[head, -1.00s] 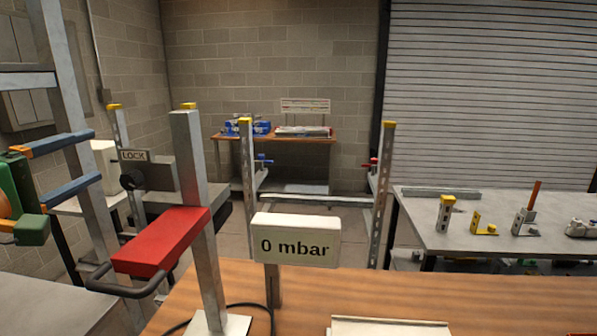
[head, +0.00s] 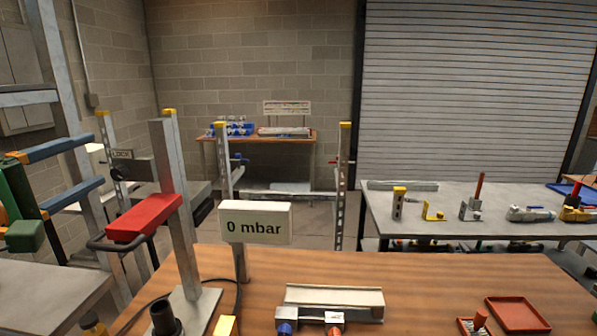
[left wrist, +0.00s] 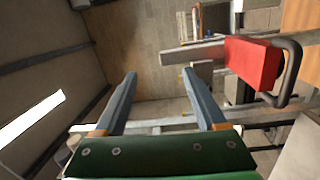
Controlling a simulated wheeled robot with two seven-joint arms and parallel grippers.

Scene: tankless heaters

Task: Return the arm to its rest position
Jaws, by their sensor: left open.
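My left gripper (head: 98,160) is at the left edge of the head view, with two blue fingers spread apart and nothing between them. Its green body (head: 22,208) sits behind the fingers. In the left wrist view the open left gripper (left wrist: 158,74) points toward the wall and floor. A red lever (head: 145,218) with a dark loop handle is on a grey post, right of and below the fingers and apart from them in the head view. The red lever also shows in the left wrist view (left wrist: 252,65). My right gripper is not in view.
A "0 mbar" display (head: 254,223) stands on the wooden bench (head: 420,275). The grey post (head: 176,200) rises close to the left gripper. A grey table (head: 450,230) with brackets and tools stands at right.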

